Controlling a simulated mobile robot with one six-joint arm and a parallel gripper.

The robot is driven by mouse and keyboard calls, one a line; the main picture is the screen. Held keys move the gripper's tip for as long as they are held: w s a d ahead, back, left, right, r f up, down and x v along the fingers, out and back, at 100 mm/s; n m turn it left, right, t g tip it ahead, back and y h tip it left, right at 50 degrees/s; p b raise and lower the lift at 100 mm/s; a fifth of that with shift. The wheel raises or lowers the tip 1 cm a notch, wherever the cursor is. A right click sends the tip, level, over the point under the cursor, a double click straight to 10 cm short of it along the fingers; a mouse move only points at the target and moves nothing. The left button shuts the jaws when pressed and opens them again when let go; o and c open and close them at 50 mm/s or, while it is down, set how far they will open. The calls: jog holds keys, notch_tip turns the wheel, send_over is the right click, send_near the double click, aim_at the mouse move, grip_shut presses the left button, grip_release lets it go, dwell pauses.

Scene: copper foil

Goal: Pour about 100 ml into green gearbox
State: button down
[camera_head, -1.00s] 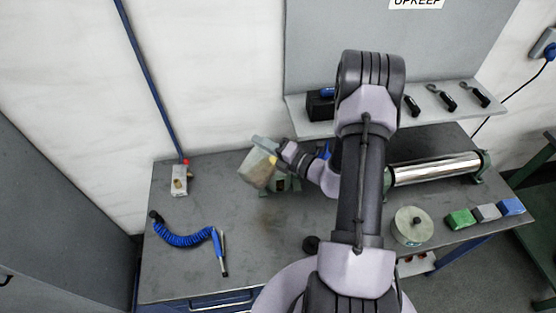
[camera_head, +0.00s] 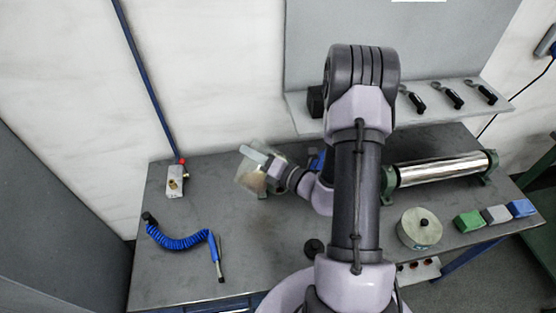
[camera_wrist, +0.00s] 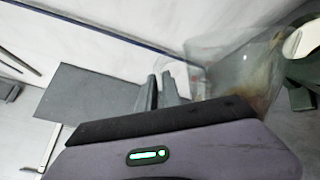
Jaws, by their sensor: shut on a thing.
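My gripper (camera_head: 262,166) is shut on a clear, see-through jug (camera_head: 250,180) and holds it above the back left part of the bench. The jug is tilted, with brownish liquid showing inside it. In the wrist view the jug (camera_wrist: 235,72) stands beyond the grey jaws, and its brown contents lie toward the right. A dark green body (camera_wrist: 306,72) shows at the right edge of the wrist view, perhaps the green gearbox. In the head view the gearbox is mostly hidden behind the jug and my arm. I cannot see liquid falling.
A blue coiled air hose (camera_head: 180,240) lies at the left of the bench (camera_head: 190,280). At right are a shiny roller (camera_head: 437,170), a round tin (camera_head: 420,228) and coloured blocks (camera_head: 495,215).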

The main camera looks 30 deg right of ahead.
jog(key=shift+s+a+f+n+b, duration=0.15)
jog(key=shift+a+f+n+b, duration=0.25)
jog(key=shift+f+b, duration=0.55)
jog(key=shift+a+r+b, duration=0.15)
jog(key=shift+a+b, duration=0.1)
jog(key=shift+b, duration=0.35)
jog(key=shift+s+a+n, duration=0.1)
jog(key=shift+a+n, duration=0.05)
jog(key=shift+n, duration=0.25)
jog(key=shift+r, duration=0.2)
